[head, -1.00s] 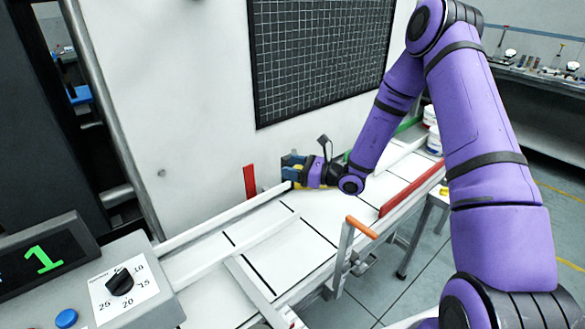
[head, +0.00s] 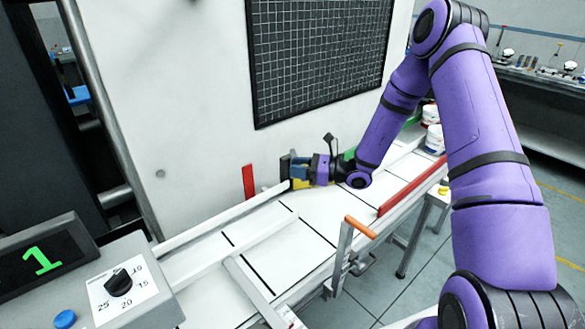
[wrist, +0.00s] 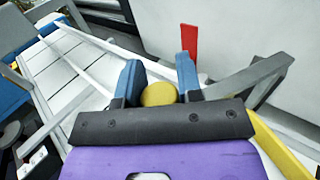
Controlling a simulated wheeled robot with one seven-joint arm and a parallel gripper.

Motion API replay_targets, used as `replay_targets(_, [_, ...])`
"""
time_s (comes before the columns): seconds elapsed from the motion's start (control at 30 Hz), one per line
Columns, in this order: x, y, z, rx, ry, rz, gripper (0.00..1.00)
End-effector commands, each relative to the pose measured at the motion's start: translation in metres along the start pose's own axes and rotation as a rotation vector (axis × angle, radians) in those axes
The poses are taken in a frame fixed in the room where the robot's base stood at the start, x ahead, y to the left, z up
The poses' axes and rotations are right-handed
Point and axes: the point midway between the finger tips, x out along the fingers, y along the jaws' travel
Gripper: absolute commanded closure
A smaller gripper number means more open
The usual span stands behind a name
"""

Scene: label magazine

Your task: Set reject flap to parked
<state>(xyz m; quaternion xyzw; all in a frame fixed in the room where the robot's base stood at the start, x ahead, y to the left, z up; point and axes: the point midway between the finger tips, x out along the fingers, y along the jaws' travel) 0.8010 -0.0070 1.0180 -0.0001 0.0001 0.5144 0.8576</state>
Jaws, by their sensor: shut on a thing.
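My gripper (wrist: 159,82) is shut on a round yellow knob (wrist: 158,95), which sits between its two blue fingers in the wrist view. In the head view my gripper (head: 293,170) is at the white wall, above the back edge of the conveyor, and a bit of yellow shows beside it. A yellow bar (wrist: 284,146) runs to the lower right in the wrist view; it may be part of the reject flap, but its link to the knob is hidden by my gripper. An upright red plate (head: 249,182) stands just left of my gripper; it also shows in the wrist view (wrist: 189,45).
A grey angled bar (wrist: 240,78) is close right of my fingers in the wrist view. White guide rails and a red rail (head: 412,188) line the conveyor (head: 305,238). An orange-handled lever (head: 361,227) stands at its front. White tubs (head: 434,138) stand at the far end.

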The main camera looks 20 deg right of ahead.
Motion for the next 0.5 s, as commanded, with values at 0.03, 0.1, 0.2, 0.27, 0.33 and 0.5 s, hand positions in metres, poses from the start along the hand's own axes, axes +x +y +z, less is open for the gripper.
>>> replay_targets(0.03, [-0.006,-0.003,-0.001,-0.002,0.001,0.027,1.0])
replay_targets(0.1, [-0.013,-0.006,-0.001,-0.001,0.0,0.078,1.0])
replay_targets(0.2, [-0.023,-0.01,-0.001,-0.002,0.001,0.154,1.0])
replay_targets(0.27, [-0.029,-0.013,-0.001,-0.002,0.001,0.199,1.0])
replay_targets(0.33, [-0.036,-0.016,-0.001,-0.002,0.001,0.251,1.0])
replay_targets(0.5, [-0.049,-0.026,-0.001,-0.002,0.002,0.362,1.0])
